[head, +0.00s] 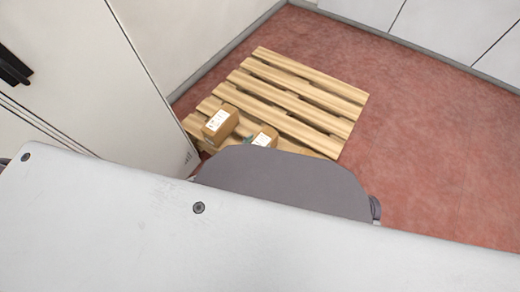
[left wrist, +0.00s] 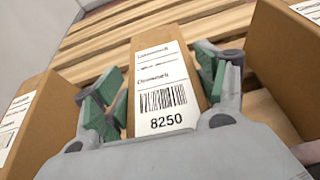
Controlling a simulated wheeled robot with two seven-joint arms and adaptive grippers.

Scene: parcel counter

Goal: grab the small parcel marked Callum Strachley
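In the left wrist view a brown parcel (left wrist: 160,50) stands between the fingers of my left gripper (left wrist: 162,88). Its white label has a barcode and the number 8250; the name is too blurred to read. The green-padded fingers are open, one on each side of the parcel; firm contact does not show. In the head view two parcels lie on the pallet, a left one (head: 217,131) and a right one (head: 264,138), with a bit of green finger between them. My arm hides most of the gripper there. My right gripper is out of view.
Close neighbouring parcels stand on the left (left wrist: 45,118) and right (left wrist: 275,60) in the left wrist view. The wooden pallet (head: 300,88) is bare towards the back. A white cabinet (head: 90,70) stands at its left; red floor is clear at right.

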